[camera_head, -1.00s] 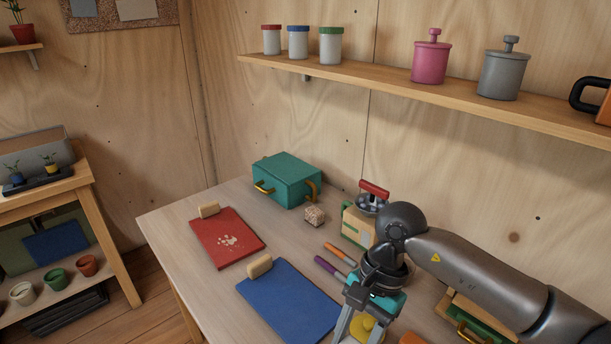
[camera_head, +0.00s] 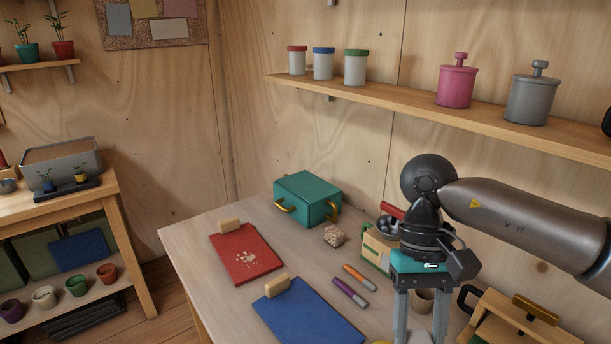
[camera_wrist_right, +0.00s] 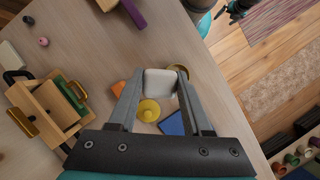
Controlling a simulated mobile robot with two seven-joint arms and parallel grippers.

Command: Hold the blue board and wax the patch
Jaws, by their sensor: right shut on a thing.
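The blue board (camera_head: 312,314) lies flat on the table, with a tan block (camera_head: 277,287) at its upper left edge. A red board (camera_head: 245,256) with a pale speckled patch (camera_head: 246,257) lies behind it, also with a tan block (camera_head: 229,225). My right gripper (camera_head: 420,326) points down to the right of the blue board; its tips are cut off in the head view. In the right wrist view it is shut on a whitish block (camera_wrist_right: 160,83). A blue corner (camera_wrist_right: 174,124) shows beyond it, partly hidden by a finger. I cannot identify my left gripper.
A teal case (camera_head: 307,198), a speckled cube (camera_head: 334,236), and orange (camera_head: 360,277) and purple (camera_head: 349,293) markers stand or lie behind the blue board. A wooden box (camera_head: 512,325) is at the right. A yellow knobbed thing (camera_wrist_right: 148,110) lies near the gripper.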

